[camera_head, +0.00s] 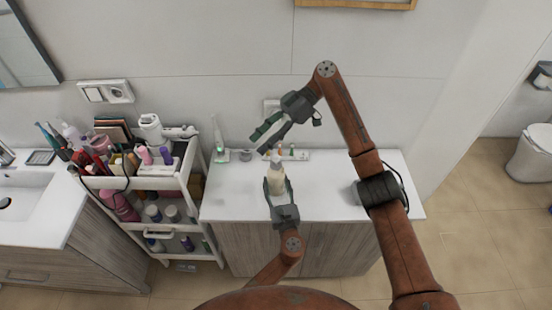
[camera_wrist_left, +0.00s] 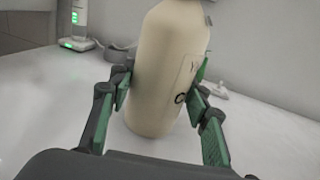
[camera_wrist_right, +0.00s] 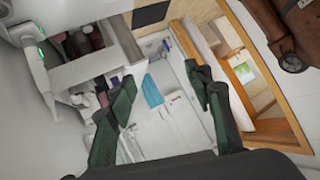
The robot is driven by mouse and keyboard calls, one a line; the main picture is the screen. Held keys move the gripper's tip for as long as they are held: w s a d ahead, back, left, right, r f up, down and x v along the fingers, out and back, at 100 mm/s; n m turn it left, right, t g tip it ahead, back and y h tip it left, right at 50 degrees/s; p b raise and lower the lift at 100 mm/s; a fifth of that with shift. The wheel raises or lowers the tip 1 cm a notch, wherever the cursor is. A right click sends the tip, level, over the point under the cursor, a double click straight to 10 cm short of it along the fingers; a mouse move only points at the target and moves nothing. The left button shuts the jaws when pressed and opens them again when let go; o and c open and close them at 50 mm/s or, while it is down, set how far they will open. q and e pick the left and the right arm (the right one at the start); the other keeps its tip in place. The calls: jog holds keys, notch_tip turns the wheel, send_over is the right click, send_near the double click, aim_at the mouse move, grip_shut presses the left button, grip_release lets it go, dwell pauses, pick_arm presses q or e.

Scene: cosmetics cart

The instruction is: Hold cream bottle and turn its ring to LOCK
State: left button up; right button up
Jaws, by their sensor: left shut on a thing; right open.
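The cream bottle (camera_head: 276,180) stands on the white counter in the head view, with its neck and top at its upper end. My left gripper (camera_head: 275,188) is shut around the bottle's body from the near side. In the left wrist view the cream bottle (camera_wrist_left: 165,70) sits between the two green-padded fingers, slightly tilted in the picture, and its top is cut off. My right gripper (camera_head: 267,137) is open and empty, above and slightly left of the bottle's top. The ring's marking cannot be read. The bottle does not show in the right wrist view.
The white counter (camera_head: 335,190) is clear to the right of the bottle. A white device with a green light (camera_head: 219,145) and a small tray of items (camera_head: 295,155) stand along the wall. A crowded cosmetics cart (camera_head: 150,215) stands left of the counter.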

pick_arm(q)
jog(key=shift+f, duration=0.1)
pick_arm(e)
jog(key=m+t+h, duration=0.1)
jog(key=h, duration=0.1)
jog(key=r+m+t+h, duration=0.1)
jog(key=m+t+h, duration=0.4)
jog(key=m+h, duration=0.25)
send_over(276, 157)
jog(key=shift+f+n+h, duration=0.1)
jog(key=shift+n+h, duration=0.25)
jog(key=shift+h, duration=0.1)
notch_tip(276, 157, down, 12)
jog(key=shift+r, duration=0.2)
